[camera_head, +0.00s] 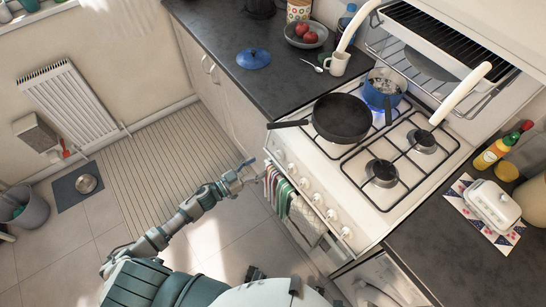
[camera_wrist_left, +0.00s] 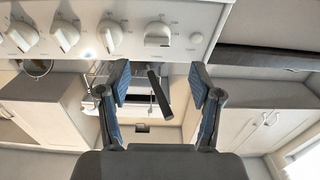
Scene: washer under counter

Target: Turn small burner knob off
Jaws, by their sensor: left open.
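The white stove (camera_head: 395,205) has a row of white knobs (camera_head: 304,182) along its front panel. In the left wrist view several knobs (camera_wrist_left: 110,35) line the top, with a small round button (camera_wrist_left: 196,37) to their right. The knob nearest the button (camera_wrist_left: 158,35) sits at a different angle from its neighbours. Which knob serves the small burner cannot be told. My left gripper (camera_head: 246,177) is in front of the panel's left end. In the wrist view the open gripper (camera_wrist_left: 158,88) has its fingers apart below the right-hand knobs, touching none. My right gripper is not in view.
A black frying pan (camera_head: 342,118) and a blue pot (camera_head: 383,88) stand on the burners; a bluish glow shows between them. The pan's handle juts left over the stove edge. Striped towels (camera_head: 279,190) hang below the knobs.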

